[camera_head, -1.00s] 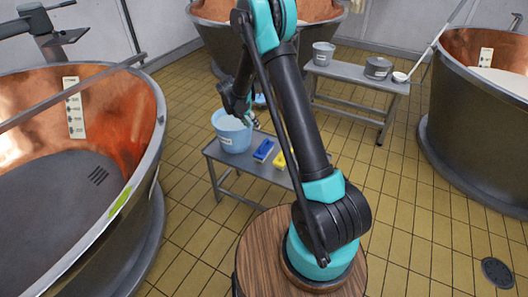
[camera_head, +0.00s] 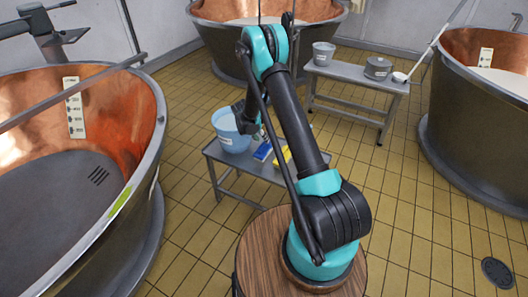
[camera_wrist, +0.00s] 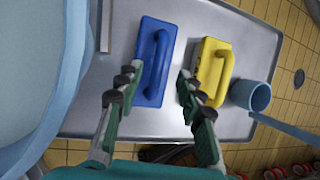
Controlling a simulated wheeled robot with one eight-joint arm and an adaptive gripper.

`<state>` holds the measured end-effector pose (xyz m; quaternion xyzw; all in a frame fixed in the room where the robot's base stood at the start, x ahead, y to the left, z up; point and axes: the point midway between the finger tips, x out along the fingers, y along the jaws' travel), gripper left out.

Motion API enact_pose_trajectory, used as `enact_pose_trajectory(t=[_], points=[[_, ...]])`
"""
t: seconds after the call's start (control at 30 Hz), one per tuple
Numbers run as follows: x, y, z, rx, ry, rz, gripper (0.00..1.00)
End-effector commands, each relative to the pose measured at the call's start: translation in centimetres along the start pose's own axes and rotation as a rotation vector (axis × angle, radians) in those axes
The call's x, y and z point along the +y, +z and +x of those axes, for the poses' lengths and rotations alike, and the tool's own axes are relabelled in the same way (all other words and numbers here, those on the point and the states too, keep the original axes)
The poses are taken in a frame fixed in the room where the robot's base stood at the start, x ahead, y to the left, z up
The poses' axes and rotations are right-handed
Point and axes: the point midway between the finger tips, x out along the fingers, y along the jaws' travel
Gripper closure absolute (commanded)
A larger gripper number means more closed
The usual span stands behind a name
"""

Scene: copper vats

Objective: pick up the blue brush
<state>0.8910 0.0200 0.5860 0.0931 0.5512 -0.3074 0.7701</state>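The blue brush (camera_wrist: 154,62) lies on the grey metal bench (camera_wrist: 120,120) with its looped handle facing up. In the head view the blue brush (camera_head: 263,151) shows beside the light blue bucket, partly behind my arm. My gripper (camera_wrist: 160,92) is open and empty in the wrist view. Its fingers are spread in front of the near end of the blue brush, one to its left and one between it and the yellow brush (camera_wrist: 212,70). I cannot tell how far above the bench the fingertips are.
The light blue bucket (camera_head: 232,131) stands close on the left of the blue brush. A blue ladle (camera_wrist: 252,95) lies to the right of the yellow brush. A second bench (camera_head: 345,72) with pails stands behind. Large copper vats (camera_head: 130,110) surround the tiled floor.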

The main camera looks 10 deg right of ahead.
Motion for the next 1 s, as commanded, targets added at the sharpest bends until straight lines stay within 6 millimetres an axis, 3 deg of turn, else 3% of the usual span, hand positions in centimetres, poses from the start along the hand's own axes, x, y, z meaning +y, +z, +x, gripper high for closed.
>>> enact_pose_trajectory(t=[0.23, 0.53, 0.83, 1.0], points=[[0.2, 0.1, 3.1, 0.000, 0.000, 0.001, 0.62], [0.2, 0.1, 3.4, 0.000, 0.000, 0.001, 0.64], [0.2, 0.1, 3.4, 0.000, 0.000, 0.001, 1.00], [0.2, 0.1, 3.4, 0.000, 0.000, 0.001, 1.00]])
